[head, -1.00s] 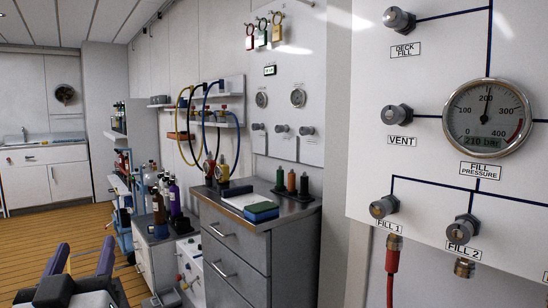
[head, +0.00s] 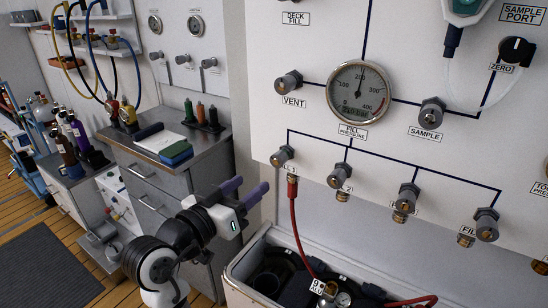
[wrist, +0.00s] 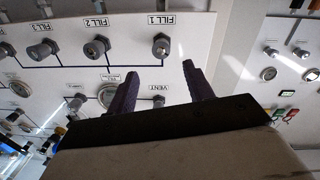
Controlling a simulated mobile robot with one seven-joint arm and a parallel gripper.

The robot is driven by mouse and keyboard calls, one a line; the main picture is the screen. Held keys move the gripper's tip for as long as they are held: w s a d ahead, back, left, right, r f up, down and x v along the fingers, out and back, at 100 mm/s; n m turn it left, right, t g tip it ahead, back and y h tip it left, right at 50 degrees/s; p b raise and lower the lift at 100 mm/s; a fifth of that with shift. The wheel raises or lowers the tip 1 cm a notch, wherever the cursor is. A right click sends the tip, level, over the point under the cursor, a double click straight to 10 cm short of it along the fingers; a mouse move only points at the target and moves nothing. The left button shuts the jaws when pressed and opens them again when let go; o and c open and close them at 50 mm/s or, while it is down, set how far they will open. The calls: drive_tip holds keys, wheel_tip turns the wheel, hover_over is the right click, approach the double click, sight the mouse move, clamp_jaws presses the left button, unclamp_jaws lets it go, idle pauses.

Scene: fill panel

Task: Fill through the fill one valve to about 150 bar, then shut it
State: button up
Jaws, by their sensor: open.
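The fill one valve (head: 282,156) is a grey knob at the lower left of the white panel (head: 440,70), with a red hose (head: 298,225) hanging below it. In the wrist view the fill one valve (wrist: 161,45) appears upside down, beyond and between my fingertips. My gripper (head: 253,184) has purple fingers, open and empty, a little left of the valve and apart from it. The fill pressure gauge (head: 358,93) has its needle near 200; its digital figure is too small to read surely. My gripper (wrist: 160,68) covers the lower wrist view.
The vent knob (head: 289,83) sits above fill one, and the fill two valve (head: 343,188) is to its right. An open bin (head: 240,272) with dark cylinders stands below the panel. A grey cabinet (head: 150,185) stands at left.

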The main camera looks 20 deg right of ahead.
sight(276, 163)
drive_tip(key=p+x, duration=0.2)
drive_tip(key=x, duration=0.8)
drive_tip(key=shift+w+d, duration=0.1)
drive_tip(key=shift+w, duration=0.05)
drive_tip(key=c, duration=1)
